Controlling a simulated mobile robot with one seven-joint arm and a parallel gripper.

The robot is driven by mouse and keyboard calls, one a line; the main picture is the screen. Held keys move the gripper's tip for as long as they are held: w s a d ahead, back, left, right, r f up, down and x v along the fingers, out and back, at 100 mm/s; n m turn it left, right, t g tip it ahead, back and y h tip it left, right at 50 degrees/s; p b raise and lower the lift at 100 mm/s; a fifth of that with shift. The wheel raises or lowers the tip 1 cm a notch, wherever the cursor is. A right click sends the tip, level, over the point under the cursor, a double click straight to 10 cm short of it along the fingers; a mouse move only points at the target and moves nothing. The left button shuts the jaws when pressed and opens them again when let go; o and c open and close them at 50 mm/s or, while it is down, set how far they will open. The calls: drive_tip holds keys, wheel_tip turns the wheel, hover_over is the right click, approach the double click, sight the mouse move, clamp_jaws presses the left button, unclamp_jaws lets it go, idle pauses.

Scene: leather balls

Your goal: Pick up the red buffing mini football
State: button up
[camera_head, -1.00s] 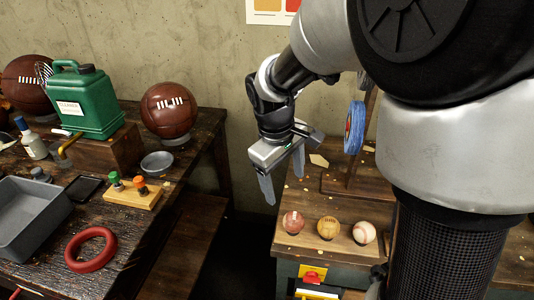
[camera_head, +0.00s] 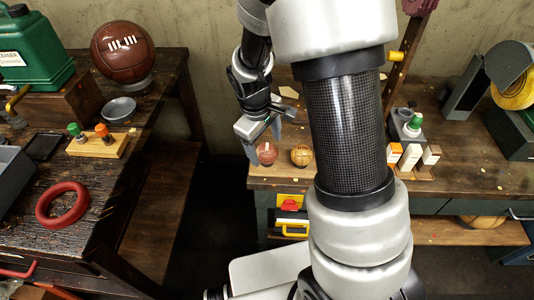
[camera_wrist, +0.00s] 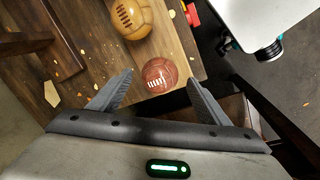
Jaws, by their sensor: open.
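The red mini football (camera_head: 267,153) is a small reddish-brown ball with pale lacing, near the front left edge of the right-hand workbench. In the wrist view the red mini football (camera_wrist: 159,72) appears between and just beyond the fingertips. My gripper (camera_head: 264,144) is open and empty, close to the ball in the head view, with one finger on its left. In the wrist view both fingers of my gripper (camera_wrist: 161,82) are spread apart. I cannot tell whether a finger touches the ball.
A tan mini ball (camera_head: 301,155) sits right of the red one; it also shows in the wrist view (camera_wrist: 132,18). A yellow-handled item (camera_head: 291,224) is below the bench edge. A large brown ball (camera_head: 124,50) and red ring (camera_head: 62,204) are on the left table.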

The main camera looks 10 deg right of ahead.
wheel_tip(320, 180, down, 2)
drive_tip(key=shift+w+d, duration=0.15)
drive_tip(key=c, duration=1)
drive_tip(key=shift+r, duration=0.1)
